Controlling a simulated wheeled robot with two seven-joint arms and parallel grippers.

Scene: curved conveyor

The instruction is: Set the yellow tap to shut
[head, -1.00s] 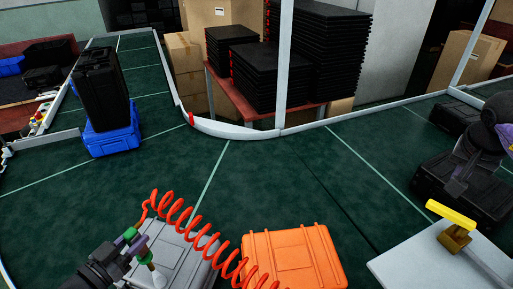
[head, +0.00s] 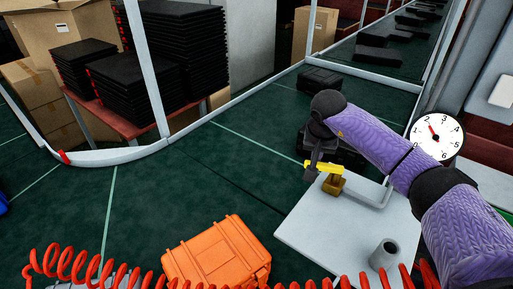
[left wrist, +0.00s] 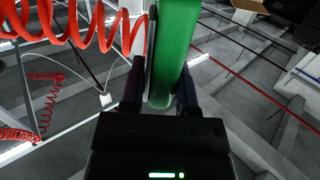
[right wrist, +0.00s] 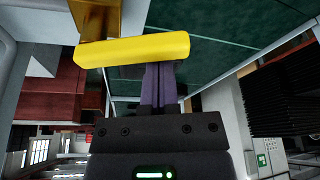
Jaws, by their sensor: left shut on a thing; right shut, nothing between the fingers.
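The yellow tap handle (head: 328,168) sits on a brass tap body (head: 333,186) on a white panel. It lies roughly left to right in the head view. In the right wrist view the handle (right wrist: 135,49) crosses in front of my right gripper (right wrist: 158,80). That gripper is shut and empty, its fingertips close to the handle's right part; I cannot tell if they touch. In the head view my right gripper (head: 312,172) is at the handle's left end. My left gripper (left wrist: 160,92) is shut on a green tool (left wrist: 172,50); it is outside the head view.
A white panel (head: 310,228) carries a grey cylinder (head: 385,252). A round dial (head: 437,135) stands behind my right arm. A red coiled hose (head: 100,262) crosses the front. An orange case (head: 215,255) lies on the green conveyor (head: 190,190), which has clear room leftward.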

